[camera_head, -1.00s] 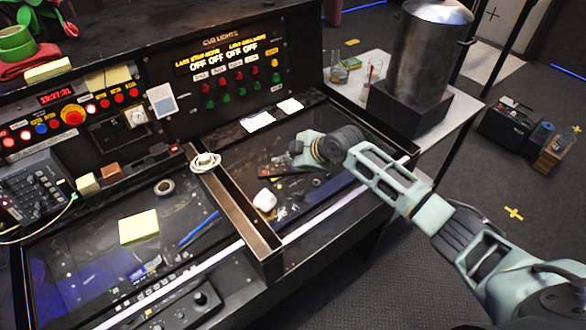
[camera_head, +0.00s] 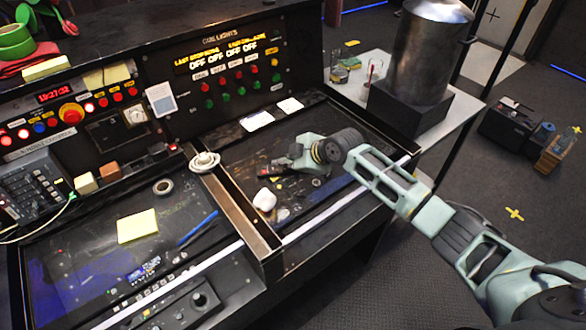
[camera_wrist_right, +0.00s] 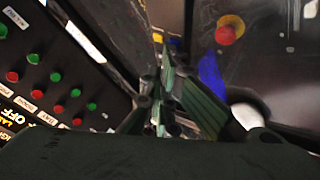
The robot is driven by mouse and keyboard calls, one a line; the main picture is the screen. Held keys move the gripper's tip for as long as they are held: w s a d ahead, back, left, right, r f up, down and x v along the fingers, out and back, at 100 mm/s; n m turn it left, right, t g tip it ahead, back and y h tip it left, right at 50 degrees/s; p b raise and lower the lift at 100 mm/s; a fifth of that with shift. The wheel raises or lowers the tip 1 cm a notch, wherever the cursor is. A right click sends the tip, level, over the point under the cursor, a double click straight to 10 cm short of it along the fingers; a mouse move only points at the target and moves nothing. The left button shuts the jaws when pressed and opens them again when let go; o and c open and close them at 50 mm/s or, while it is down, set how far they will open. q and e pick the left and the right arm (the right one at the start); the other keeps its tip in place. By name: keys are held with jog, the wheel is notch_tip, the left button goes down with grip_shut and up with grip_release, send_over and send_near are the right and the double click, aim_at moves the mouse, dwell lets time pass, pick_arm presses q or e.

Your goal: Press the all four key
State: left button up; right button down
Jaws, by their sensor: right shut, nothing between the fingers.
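The cue lights panel (camera_head: 233,88) stands upright at the back of the desk. It has a row of red buttons, a row of green buttons and a lit display reading OFF several times. I cannot read which one is the all four key. My right gripper (camera_head: 275,166) is low over the desk in front of the panel, apart from the buttons. In the right wrist view my gripper (camera_wrist_right: 165,105) is shut and empty, with panel buttons (camera_wrist_right: 58,108) to its left.
A white lump (camera_head: 264,199) lies near my gripper. Paper notes (camera_head: 257,121) lie below the panel. A large metal urn (camera_head: 420,55) stands on the right.

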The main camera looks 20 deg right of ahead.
aim_at(288, 172)
jog(key=shift+r, duration=0.1)
jog(key=shift+r+p, duration=0.5)
jog(key=shift+r, duration=0.05)
notch_tip(288, 172, up, 5)
jog(key=p, duration=0.4)
dwell(0.4)
dwell(0.7)
